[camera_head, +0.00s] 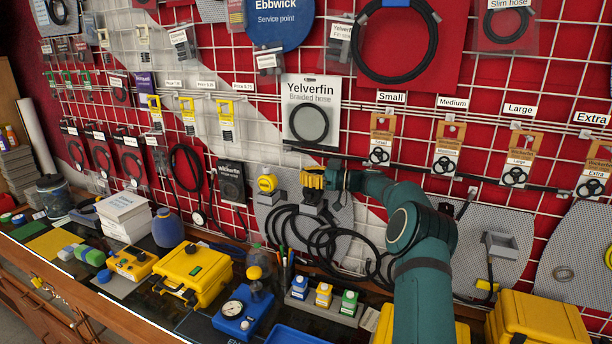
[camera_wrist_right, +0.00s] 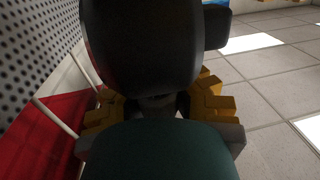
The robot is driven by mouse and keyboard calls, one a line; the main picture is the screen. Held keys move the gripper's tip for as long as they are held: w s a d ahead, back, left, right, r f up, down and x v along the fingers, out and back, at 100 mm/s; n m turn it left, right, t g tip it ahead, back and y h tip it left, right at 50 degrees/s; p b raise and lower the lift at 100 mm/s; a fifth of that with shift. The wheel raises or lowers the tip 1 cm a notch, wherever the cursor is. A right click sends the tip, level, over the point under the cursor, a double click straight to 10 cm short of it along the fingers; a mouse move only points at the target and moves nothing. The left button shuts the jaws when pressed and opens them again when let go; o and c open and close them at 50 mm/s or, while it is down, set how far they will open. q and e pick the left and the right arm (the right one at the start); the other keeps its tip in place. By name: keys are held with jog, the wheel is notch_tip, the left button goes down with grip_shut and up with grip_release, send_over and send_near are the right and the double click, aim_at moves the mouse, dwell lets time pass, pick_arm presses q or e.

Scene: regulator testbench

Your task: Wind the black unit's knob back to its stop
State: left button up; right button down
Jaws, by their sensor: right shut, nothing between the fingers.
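My right gripper (camera_head: 313,180), with yellow fingers, is up at the grey pegboard panel on the wall, at the end of my teal arm. Its fingers are shut and hold nothing. In the right wrist view, a large dark rounded body (camera_wrist_right: 140,50) fills the upper middle, with yellow finger parts on either side. I cannot tell whether it is the black unit. My left gripper is not in view.
A yellow round unit (camera_head: 267,183) is on the panel, left of my gripper. Black hoses (camera_head: 325,240) hang below. On the bench stand a yellow case (camera_head: 195,272), a blue gauge unit (camera_head: 243,312) and several small bottles. Hooks with hanging packs cover the wall.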

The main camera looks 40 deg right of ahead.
jog(key=shift+s+f+n+g+y, duration=0.1)
jog(key=shift+n+g+y, duration=0.6)
jog(key=shift+y, duration=0.1)
jog(key=c, duration=0.7)
grip_release()
jog(key=shift+m+t+h, duration=0.3)
